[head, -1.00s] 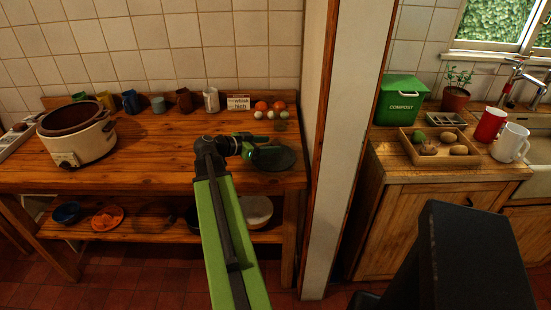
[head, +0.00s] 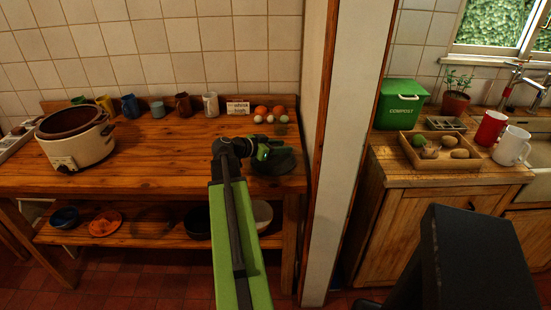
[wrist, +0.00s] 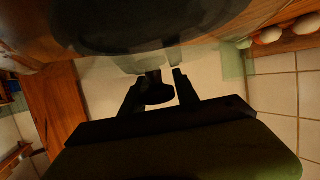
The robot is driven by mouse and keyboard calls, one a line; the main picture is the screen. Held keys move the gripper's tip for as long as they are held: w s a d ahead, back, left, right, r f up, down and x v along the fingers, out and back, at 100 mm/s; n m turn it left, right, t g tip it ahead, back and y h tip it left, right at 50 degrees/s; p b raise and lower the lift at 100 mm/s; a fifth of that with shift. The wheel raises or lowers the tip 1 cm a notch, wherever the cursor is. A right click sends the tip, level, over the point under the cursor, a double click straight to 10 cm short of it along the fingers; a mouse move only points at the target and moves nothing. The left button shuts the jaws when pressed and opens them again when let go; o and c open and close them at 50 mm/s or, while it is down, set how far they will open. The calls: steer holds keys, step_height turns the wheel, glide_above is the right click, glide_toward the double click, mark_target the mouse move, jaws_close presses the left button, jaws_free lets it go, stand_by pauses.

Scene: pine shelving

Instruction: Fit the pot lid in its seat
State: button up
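The pot (head: 78,140) is a cream cooker with a brown inner bowl, open at the top, at the left of the wooden table. The lid (head: 284,163) is a dark round disc at the table's right end, partly hidden by my gripper in the head view. It also shows as a dark disc (wrist: 130,22) at the top of the wrist view. My gripper (wrist: 160,92) is open, with a dark knob (wrist: 155,88) between its fingers, closer to the left finger; a gap shows at the right finger. In the head view my gripper (head: 266,152) is over the lid.
Several mugs (head: 183,105) line the back of the table. A small sign (head: 238,108) and orange and pale eggs (head: 270,113) stand at the back right. A wall post (head: 325,150) rises just right of the table. The table's middle is clear.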

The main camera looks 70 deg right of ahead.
jaws_close()
steer(key=shift+r, duration=0.1)
